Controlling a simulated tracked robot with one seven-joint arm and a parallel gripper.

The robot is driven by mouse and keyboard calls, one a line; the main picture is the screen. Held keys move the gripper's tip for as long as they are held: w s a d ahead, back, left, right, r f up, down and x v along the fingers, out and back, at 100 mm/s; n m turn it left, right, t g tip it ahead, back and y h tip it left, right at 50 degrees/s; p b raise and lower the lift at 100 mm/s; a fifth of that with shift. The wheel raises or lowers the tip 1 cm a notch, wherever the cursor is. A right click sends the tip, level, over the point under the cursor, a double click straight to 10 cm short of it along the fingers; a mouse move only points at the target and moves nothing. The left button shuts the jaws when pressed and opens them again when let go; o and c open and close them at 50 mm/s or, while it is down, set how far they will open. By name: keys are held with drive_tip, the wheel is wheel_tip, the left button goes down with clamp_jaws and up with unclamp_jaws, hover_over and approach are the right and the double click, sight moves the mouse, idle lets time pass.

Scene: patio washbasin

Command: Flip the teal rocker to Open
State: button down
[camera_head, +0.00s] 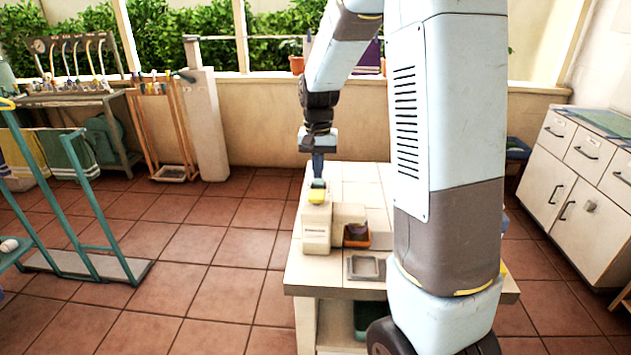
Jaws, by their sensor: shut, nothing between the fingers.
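My gripper (318,178) points straight down over the left side of the tiled stand, its fingers closed together. Its tips are at or just above a small yellow piece (316,196) on top of a cream block (316,232) with a small label. A thin teal-green patch shows between the tips and the yellow piece. I cannot tell whether it is the teal rocker or part of my fingers. The rocker's position and any Open marking cannot be made out at this size. Contact cannot be told either.
An orange-brown container (356,241) with something dark inside and a grey square dish (366,267) are right of the block. My arm hides the stand's right side. A teal frame (84,205) stands left, white cabinets (573,190) right. Open floor lies left of the stand.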

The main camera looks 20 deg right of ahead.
sight(318, 183)
drive_tip(key=shift+f, duration=1.05)
idle(0.7)
drive_tip(key=shift+r, duration=3.5)
drive_tip(key=shift+s+r, duration=0.15)
drive_tip(key=shift+s, duration=0.05)
drive_tip(key=s+r+n+t, duration=0.2)
drive_tip(key=s+r, duration=0.3)
drive_tip(key=s, duration=0.8)
drive_tip(key=s+r+n+t, duration=0.2)
drive_tip(key=s+r, duration=0.3)
drive_tip(key=s, duration=0.9)
drive_tip(key=shift+a+r+n+t, duration=0.2)
drive_tip(key=shift+a+n+t, duration=0.15)
drive_tip(key=shift+t, duration=0.45)
